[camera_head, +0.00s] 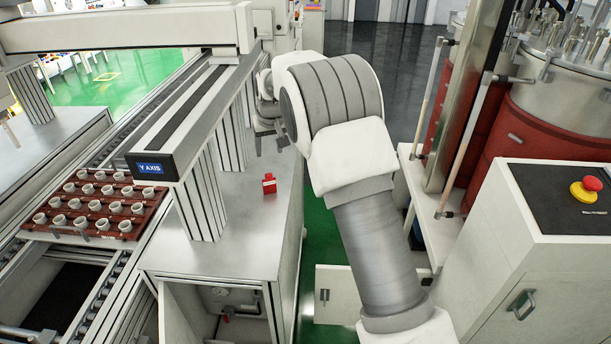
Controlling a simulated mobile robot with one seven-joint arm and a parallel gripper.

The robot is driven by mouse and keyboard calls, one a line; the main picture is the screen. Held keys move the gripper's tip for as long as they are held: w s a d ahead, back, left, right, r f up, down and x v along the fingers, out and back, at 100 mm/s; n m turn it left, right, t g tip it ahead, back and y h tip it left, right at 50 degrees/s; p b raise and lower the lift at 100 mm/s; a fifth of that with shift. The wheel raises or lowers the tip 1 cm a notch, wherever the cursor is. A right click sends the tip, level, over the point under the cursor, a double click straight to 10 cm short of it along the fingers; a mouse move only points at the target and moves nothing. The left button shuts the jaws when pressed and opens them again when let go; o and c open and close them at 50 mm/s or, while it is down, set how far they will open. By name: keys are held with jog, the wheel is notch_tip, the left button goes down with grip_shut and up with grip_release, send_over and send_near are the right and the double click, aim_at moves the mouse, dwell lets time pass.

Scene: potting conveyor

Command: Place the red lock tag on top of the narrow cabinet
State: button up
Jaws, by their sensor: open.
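The red lock tag (269,184) is a small red block with a narrower upper part and a pale mark. It appears to stand upright on the grey top of a white cabinet (262,232), near its right edge. A gantry post stands on the same top to the left. My gripper (270,146) is above and behind the tag, apart from it, with its fingers spread and nothing between them. My arm hides part of what lies behind. I cannot tell for sure which cabinet is the narrow one.
A "Y AXIS" gantry beam (190,120) runs left of my gripper. A brown tray of pots (62,232) sits on the conveyor. At right are a control box with a red stop button (585,189) and red drums (540,140). An open door (338,296) hangs low.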

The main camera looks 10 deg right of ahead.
jog(key=s+d+r+m, duration=0.1)
jog(key=s+d+r, duration=0.4)
jog(key=s+r, duration=0.4)
jog(key=s+d+r, duration=0.5)
jog(key=s+r, duration=0.2)
jog(key=s, duration=0.4)
jog(key=s+d+f, duration=0.1)
jog(key=s+d, duration=0.1)
jog(key=s, duration=1)
jog(key=s+d+f+m+h, duration=0.1)
jog(key=s+d+f, duration=0.1)
jog(key=s, duration=1)
jog(key=shift+f+t, duration=0.25)
jog(key=shift+t, duration=0.15)
jog(key=shift+s, duration=0.2)
